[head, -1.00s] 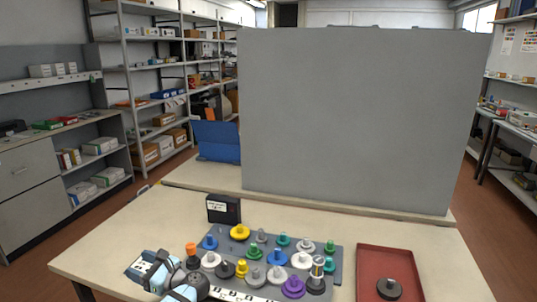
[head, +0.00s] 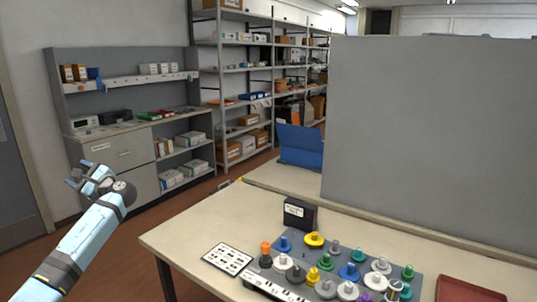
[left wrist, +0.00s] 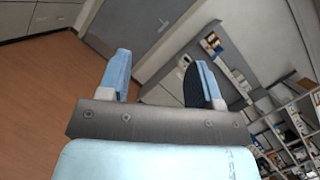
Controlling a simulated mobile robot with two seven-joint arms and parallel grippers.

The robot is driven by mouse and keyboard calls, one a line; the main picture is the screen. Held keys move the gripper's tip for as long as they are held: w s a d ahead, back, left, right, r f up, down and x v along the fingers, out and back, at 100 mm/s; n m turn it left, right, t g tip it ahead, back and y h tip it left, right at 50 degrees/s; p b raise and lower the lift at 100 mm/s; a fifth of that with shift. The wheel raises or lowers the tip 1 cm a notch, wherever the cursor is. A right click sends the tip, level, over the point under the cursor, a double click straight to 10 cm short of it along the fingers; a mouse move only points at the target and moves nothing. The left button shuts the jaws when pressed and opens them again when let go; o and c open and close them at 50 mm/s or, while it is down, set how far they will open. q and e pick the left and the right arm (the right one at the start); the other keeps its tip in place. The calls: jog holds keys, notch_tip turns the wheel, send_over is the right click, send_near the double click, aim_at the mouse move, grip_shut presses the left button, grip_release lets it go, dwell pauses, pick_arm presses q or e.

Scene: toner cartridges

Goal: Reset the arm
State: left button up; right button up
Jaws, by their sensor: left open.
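My left arm comes in from the left in the head view. Its gripper (head: 84,178) is raised over the floor, left of the table and well clear of it. In the left wrist view the two light blue fingers of the left gripper (left wrist: 162,82) stand wide apart with nothing between them. Beyond them are the floor, a door and shelving. My right gripper is in neither view.
The table (head: 200,218) holds a grey board (head: 290,245) with several coloured knobbed pieces, a black box (head: 300,213), a white card (head: 228,259) and a red tray (head: 468,290). A grey partition (head: 430,140) stands behind. A cabinet (head: 120,150) stands at left.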

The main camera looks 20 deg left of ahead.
pick_arm(q)
jog(key=w+d+f+n+t+h, duration=0.1)
jog(key=w+d+f+t+h, duration=0.1)
jog(key=w+f+t+h, duration=0.3)
jog(key=w+d+n+t+h, duration=0.1)
jog(key=w+d+t+h, duration=0.15)
jog(key=w+t, duration=0.4)
jog(key=w+d+n+t+h, duration=0.4)
jog(key=d+n+t+h, duration=0.1)
jog(key=d+t+h, duration=0.15)
jog(key=s+d+f+m+g+h, duration=0.1)
jog(key=s+d+f+h, duration=0.25)
jog(key=d+f, duration=0.55)
jog(key=s+d+f+g+h, duration=0.2)
jog(key=s+d+f, duration=0.2)
jog(key=d+f, duration=0.5)
jog(key=s+d+f+g+h, duration=0.2)
jog(key=s+d+f+h, duration=0.1)
jog(key=s+d+f, duration=1.15)
jog(key=s+d+f+n+g+h, duration=0.1)
jog(key=s+d+f, duration=0.1)
jog(key=s+d, duration=0.65)
jog(key=s+d+f+n+g, duration=0.15)
jog(key=s+d, duration=0.25)
jog(key=s, duration=0.9)
notch_tip(320, 180, up, 11)
jog(key=p, duration=1.2)
jog(key=shift+s+a+m+t+p, duration=0.25)
jog(key=shift+s+m+t+p, duration=0.1)
jog(key=shift+t, duration=0.1)
